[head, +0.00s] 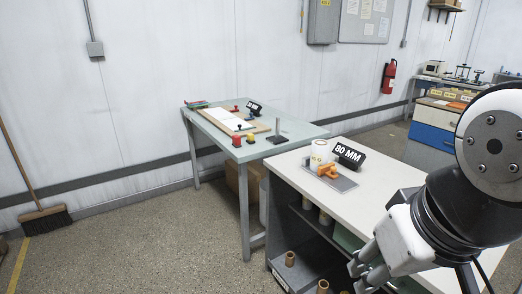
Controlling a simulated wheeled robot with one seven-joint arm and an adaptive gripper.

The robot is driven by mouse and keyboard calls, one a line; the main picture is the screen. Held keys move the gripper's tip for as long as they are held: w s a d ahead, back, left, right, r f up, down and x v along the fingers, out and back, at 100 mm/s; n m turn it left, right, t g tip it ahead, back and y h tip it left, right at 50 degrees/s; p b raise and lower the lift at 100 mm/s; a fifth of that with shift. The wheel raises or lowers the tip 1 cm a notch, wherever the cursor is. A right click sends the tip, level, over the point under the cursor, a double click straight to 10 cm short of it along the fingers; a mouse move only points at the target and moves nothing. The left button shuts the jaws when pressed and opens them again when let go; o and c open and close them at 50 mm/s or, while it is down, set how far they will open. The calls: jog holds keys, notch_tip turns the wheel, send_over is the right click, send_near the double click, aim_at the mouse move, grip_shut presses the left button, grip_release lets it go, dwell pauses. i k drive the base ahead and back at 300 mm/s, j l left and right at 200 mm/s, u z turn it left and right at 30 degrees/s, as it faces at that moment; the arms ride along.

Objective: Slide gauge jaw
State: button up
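A grey plate (345,184) lies on the white-topped bench (388,180). An orange piece (327,171) sits on or beside the plate, and it looks like part of a gauge, though its jaw is too small to make out. A white roll (319,153) stands upright just behind it. A black sign (348,155) reading "80 MM" stands to the right of the roll. My gripper (366,272) is at the lower right, in front of the bench and well apart from the orange piece. Its fingers point down and left, and their gap is unclear.
A pale green table (290,131) behind holds a board, red and yellow pieces and another black sign. Shelves under the bench hold brown tubes (290,258). A broom (44,217) leans on the left wall.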

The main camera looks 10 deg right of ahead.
aim_at(328, 170)
jog(key=i+j+z, duration=0.3)
jog(key=i+j, duration=0.25)
jog(key=i+j+z, duration=0.3)
jog(key=i+j, duration=0.2)
jog(key=j, duration=0.15)
jog(key=z, duration=0.95)
